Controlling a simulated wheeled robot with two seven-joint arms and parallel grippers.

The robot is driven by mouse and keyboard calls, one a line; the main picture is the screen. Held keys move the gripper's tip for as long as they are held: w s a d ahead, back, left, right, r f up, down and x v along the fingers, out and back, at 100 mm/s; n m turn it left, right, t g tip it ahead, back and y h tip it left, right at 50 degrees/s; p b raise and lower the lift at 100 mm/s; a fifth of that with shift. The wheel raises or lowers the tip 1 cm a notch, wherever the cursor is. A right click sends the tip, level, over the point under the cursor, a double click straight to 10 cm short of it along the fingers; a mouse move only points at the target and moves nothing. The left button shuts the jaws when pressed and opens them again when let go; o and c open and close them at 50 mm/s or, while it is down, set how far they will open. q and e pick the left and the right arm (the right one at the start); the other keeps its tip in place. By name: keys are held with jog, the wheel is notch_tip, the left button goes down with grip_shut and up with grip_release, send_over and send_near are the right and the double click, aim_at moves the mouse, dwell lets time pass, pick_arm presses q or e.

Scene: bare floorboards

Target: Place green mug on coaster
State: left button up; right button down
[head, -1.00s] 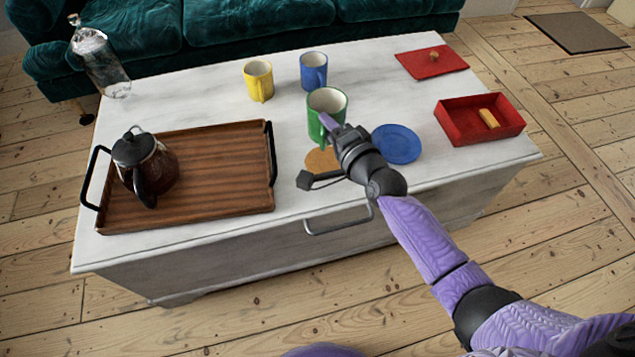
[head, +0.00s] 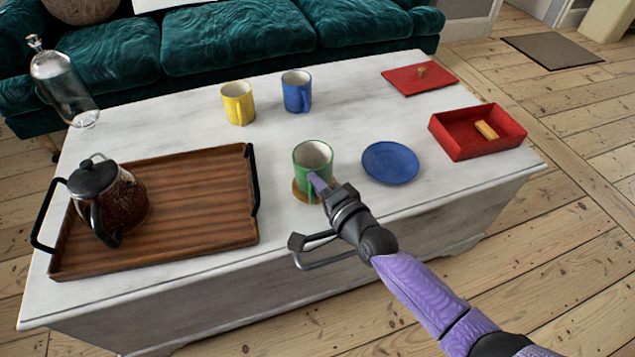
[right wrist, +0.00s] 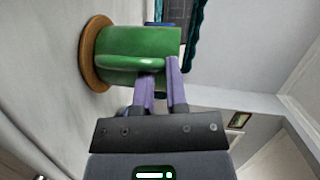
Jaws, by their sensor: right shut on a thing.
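The green mug (head: 305,177) is upright over the round cork coaster (head: 297,193), part of whose rim shows below it. In the right wrist view the green mug (right wrist: 125,45) has its base against the coaster (right wrist: 91,52), with no clear gap. My right gripper (head: 322,185) is shut on the mug's handle side. Its purple fingers (right wrist: 159,80) also show at the handle in the right wrist view. The mug looks empty. My left gripper is not in view.
A blue saucer (head: 390,163) lies right of the mug. A yellow mug (head: 238,104) and a blue mug (head: 296,93) stand behind. A wooden tray (head: 195,205) with a coffee press (head: 128,202) is at left. A red box (head: 465,145) is at right.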

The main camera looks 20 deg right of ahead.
jog(key=shift+c, duration=2.3)
grip_release()
jog(key=shift+r+p, duration=0.35)
jog(key=shift+r, duration=0.05)
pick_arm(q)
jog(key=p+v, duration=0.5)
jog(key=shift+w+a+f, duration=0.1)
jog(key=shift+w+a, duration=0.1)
pick_arm(e)
jog(key=v, duration=1.2)
